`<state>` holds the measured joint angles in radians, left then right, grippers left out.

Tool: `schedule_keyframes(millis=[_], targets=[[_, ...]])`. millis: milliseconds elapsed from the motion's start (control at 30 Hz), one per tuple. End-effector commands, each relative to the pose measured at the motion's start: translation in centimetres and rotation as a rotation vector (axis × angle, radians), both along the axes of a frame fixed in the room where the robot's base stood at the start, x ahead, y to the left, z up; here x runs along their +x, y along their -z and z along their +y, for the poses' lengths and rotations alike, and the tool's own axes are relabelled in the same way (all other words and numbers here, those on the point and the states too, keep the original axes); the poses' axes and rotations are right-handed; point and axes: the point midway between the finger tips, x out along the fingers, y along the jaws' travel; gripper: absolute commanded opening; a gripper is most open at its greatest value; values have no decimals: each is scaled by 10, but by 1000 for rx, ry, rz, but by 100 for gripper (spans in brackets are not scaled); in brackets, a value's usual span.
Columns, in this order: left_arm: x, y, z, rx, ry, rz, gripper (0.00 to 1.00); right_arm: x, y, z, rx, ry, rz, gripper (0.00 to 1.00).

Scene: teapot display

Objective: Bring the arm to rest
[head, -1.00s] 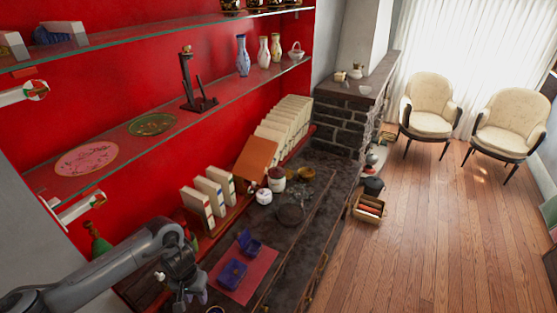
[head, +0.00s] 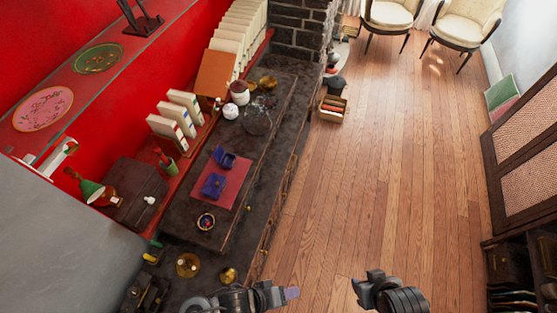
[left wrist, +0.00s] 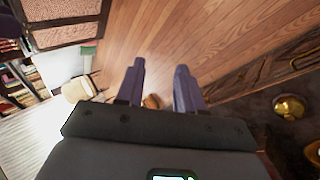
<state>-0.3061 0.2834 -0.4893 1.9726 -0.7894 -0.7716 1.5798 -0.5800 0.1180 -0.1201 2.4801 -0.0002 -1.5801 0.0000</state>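My left gripper (head: 275,296) is at the bottom edge of the head view, in front of the counter and above the wooden floor. In the left wrist view its two purple fingers (left wrist: 158,66) stand apart with nothing held between them. Part of my right gripper or wrist (head: 378,290) shows as a dark shape at the bottom edge, right of the left one. Its fingers cannot be made out. Both stand clear of the things on the counter.
A wooden cabinet (head: 520,150) stands at right. The floor (head: 400,150) between is largely clear.

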Motion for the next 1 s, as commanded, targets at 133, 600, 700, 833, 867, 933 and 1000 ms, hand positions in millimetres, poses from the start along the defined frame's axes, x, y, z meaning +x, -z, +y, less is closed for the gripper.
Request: schedule_keyframes(millis=[133,600,700,833,867,933,1000], targets=[[31,-55,77,204,-186,-141,37,0,-18,-2,-6,-3,0,43],[28,-125,234,723,81,-193,37,0,-18,-1,-4,-3,0,43],[23,-123,236,748,178,-195,37,0,-18,-1,-3,-1,1,43],[22,-123,236,762,238,-212,37,0,-18,0,0,0,1,43],[22,-123,235,763,243,-214,37,0,-18,0,1,1,1,43],[22,-122,235,765,250,-217,37,0,-18,0,2,1,0,43],[22,-122,235,765,251,-218,37,0,-18,1,3,2,0,43]])
